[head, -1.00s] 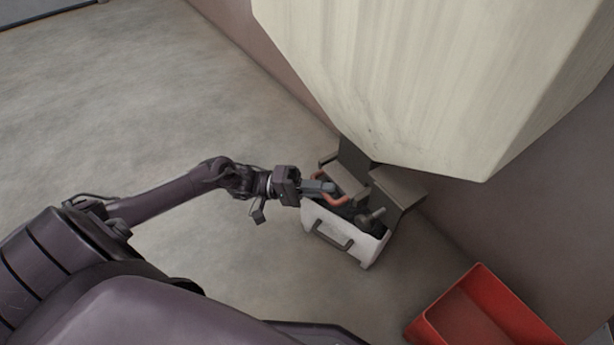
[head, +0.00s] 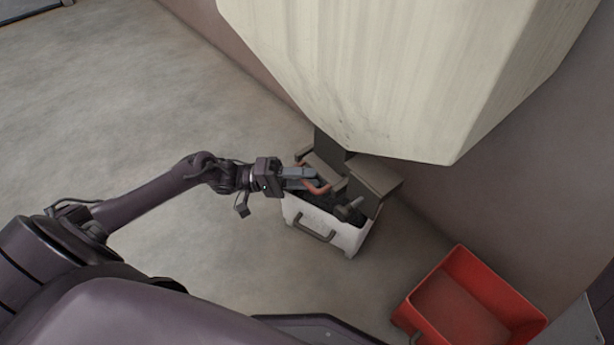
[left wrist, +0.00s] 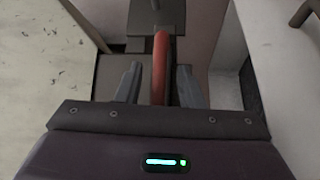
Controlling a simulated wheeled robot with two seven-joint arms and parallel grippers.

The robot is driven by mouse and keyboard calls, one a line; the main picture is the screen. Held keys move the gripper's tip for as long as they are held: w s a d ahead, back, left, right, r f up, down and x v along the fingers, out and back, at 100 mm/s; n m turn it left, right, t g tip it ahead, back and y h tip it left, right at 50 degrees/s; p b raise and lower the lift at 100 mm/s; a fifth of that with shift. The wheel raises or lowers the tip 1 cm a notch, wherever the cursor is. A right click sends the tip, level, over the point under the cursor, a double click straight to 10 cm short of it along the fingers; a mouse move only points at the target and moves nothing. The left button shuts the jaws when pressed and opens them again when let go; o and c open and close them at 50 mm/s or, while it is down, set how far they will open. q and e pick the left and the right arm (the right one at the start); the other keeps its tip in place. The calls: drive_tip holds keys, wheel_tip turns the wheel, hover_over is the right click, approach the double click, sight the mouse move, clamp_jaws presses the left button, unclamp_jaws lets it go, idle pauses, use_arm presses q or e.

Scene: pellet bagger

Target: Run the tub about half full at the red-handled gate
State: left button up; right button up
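The pale tub (head: 346,238) stands on the floor under the hopper's spout, its dark handle facing me. Dark, grainy matter (head: 318,206) shows inside; its level is hard to judge. The red gate handle (head: 318,188) is above the tub's near left part. My left gripper (head: 302,177) reaches it from the left. In the left wrist view, the red handle (left wrist: 160,68) lies between the two fingers, with a visible gap on each side, so the gripper is open around it. The fingers partly hide the handle in the head view. My right gripper is out of view.
The large cream hopper (head: 385,80) hangs over the tub, close to the wall. A grey metal chute (head: 372,178) is beside the gate. A red bin (head: 415,297) sits at lower right. The floor to the left is clear.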

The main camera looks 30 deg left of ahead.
use_arm(q)
drive_tip(key=r+p+v, duration=0.1)
drive_tip(key=v, duration=0.6)
drive_tip(key=shift+f, duration=0.55)
drive_tip(key=shift+a, duration=0.1)
